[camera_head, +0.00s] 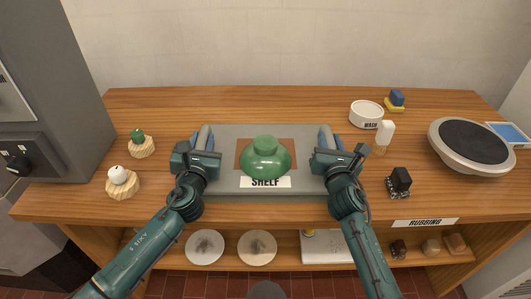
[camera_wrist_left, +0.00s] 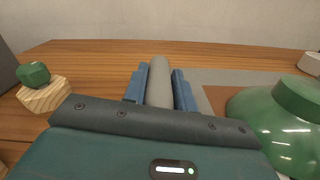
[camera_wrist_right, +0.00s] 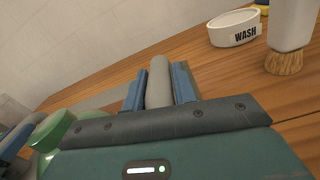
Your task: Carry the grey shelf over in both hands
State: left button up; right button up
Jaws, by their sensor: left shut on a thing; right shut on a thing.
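The grey shelf (camera_head: 225,132) is a flat board with a label reading SHELF at its front, in the middle of the wooden bench in the head view. A green domed lidded thing (camera_head: 265,160) sits on a brown square on it. My left gripper (camera_head: 204,138) is shut on the grey bar handle (camera_wrist_left: 159,82) at the shelf's left side. My right gripper (camera_head: 326,138) is shut on the matching bar handle (camera_wrist_right: 160,82) at the right side. I cannot tell whether the shelf touches the bench or hangs just above it.
At the right are a WASH bowl (camera_head: 366,114), a brush (camera_head: 384,133), a dark block (camera_head: 400,181) and a round wheel (camera_head: 471,145). The wooden bench (camera_head: 270,98) is clear behind the shelf.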

pick_arm(q)
grip_shut()
pick_arm(e)
grip_shut()
